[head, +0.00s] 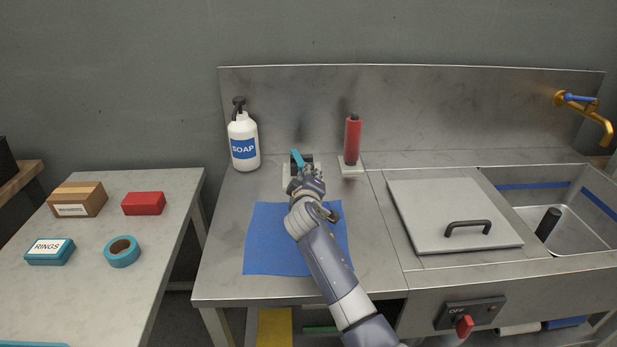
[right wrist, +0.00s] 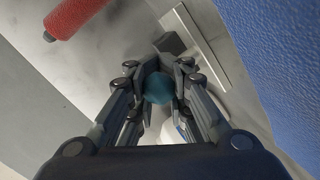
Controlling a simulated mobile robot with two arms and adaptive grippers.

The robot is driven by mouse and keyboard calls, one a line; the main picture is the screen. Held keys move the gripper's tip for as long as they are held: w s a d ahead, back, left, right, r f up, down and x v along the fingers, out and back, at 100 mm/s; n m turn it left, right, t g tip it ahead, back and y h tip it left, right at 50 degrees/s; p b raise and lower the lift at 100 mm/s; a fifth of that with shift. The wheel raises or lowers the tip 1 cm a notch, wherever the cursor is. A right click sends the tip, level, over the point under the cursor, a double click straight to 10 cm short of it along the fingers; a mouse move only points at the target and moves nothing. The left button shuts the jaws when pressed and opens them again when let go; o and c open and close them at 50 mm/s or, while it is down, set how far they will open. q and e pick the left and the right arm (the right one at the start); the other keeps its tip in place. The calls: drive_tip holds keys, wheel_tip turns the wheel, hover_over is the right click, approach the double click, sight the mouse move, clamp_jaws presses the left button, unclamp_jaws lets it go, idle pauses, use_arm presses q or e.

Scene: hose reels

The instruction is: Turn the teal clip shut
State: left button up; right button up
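The teal clip (head: 297,158) sticks up and tilts to the left, on a dark block with a pale base plate at the back of the steel counter. My right gripper (head: 308,174) is at the clip and covers its lower part in the head view. In the right wrist view, a rounded teal end of the clip (right wrist: 158,90) fills the gap between the fingers of my right gripper (right wrist: 161,88), which look shut on it. My left gripper is not in view.
A soap bottle (head: 243,143) stands left of the clip, and a red cylinder (head: 352,139) on a pale base stands to its right. A blue mat (head: 268,250) lies in front. A lidded panel (head: 440,205) and sink (head: 570,235) are farther right.

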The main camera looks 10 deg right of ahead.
drive_tip(key=shift+o, duration=1.4)
drive_tip(key=shift+s+a+r, duration=0.1)
drive_tip(key=shift+s+a, duration=0.1)
drive_tip(key=shift+s, duration=0.25)
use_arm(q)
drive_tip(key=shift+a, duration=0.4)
use_arm(e)
drive_tip(key=v, duration=1.1)
